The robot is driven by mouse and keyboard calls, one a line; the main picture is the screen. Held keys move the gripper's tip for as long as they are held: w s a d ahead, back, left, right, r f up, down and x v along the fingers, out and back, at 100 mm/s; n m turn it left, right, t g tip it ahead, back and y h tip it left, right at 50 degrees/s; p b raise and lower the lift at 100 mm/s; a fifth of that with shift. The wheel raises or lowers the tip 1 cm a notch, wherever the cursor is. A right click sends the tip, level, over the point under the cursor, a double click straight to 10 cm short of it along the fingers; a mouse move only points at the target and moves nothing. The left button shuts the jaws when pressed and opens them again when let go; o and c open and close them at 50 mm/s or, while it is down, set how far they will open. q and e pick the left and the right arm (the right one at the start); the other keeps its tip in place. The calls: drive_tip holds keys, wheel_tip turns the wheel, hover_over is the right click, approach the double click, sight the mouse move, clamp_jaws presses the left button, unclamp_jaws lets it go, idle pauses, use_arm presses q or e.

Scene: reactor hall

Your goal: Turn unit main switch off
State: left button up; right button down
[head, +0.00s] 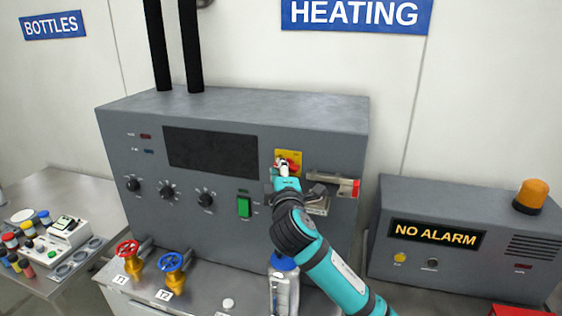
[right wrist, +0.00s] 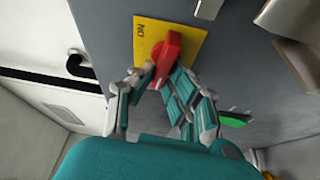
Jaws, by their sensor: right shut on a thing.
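The unit main switch is a red rotary handle (right wrist: 167,60) on a yellow plate (right wrist: 143,36) on the front of the grey heating unit (head: 230,105). In the right wrist view the plate carries the letters "ON", and the handle is tilted in that picture. In the head view the yellow plate (head: 288,155) shows above my right gripper (head: 284,172). My right gripper (right wrist: 160,84) is shut on the red handle, with fingers on both sides of it. The gripper hides part of the switch in the head view. My left gripper is not in view.
Red (head: 127,248) and blue (head: 172,261) valve wheels and a blue-capped bottle (head: 285,285) stand below. An alarm box reading "NO ALARM" (head: 436,234) is at right.

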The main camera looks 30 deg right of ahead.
drive_tip(key=shift+f+n+g, duration=0.1)
drive_tip(key=shift+n+g, duration=0.2)
drive_tip(key=shift+n, duration=0.3)
drive_tip(key=shift+f, duration=0.1)
drive_tip(key=c, duration=1.3)
unclamp_jaws()
drive_tip(key=shift+c, duration=0.2)
drive_tip(key=shift+s+a, duration=0.1)
drive_tip(key=v, duration=1.1)
drive_tip(key=shift+s, duration=0.4)
drive_tip(key=shift+a, duration=0.15)
